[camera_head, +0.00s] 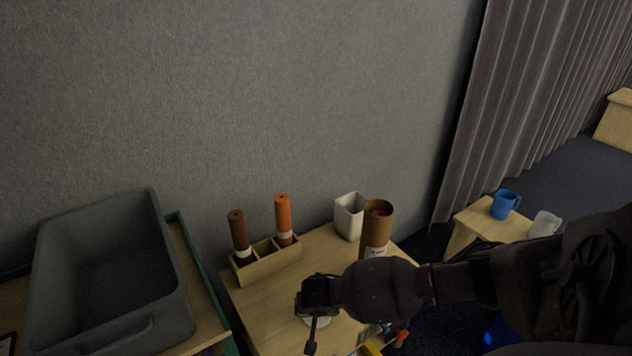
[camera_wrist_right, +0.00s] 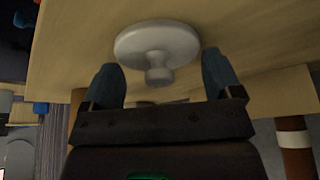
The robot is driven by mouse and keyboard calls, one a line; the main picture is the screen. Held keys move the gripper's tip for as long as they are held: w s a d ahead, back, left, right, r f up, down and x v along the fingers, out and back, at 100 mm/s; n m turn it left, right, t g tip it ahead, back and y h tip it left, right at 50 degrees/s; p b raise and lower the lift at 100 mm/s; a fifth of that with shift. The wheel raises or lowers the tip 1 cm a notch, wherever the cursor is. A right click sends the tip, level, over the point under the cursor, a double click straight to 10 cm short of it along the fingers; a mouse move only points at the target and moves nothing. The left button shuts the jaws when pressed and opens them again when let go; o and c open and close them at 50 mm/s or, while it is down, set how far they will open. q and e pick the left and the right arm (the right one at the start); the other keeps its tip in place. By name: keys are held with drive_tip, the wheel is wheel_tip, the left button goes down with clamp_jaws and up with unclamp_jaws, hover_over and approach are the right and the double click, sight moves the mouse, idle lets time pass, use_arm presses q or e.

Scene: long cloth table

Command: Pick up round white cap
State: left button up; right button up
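The round white cap (camera_wrist_right: 157,42), a disc with a short knob, sits on the light wooden table. In the head view only a sliver of the cap (camera_head: 318,322) shows, the rest being hidden by my right gripper (camera_head: 312,330). In the right wrist view the gripper (camera_wrist_right: 160,68) is open, one finger on each side of the knob. Gaps show between the knob and both fingers, so it is not gripped. My left gripper is not in view.
A wooden holder (camera_head: 262,267) with brown and orange tubes stands at the table's back left. A white square cup (camera_head: 349,217) and a cardboard tube (camera_head: 378,222) stand at the back right. A grey bin (camera_head: 110,270) is further left.

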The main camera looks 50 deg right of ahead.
drive_tip(key=c, duration=0.5)
drive_tip(key=shift+c, duration=0.2)
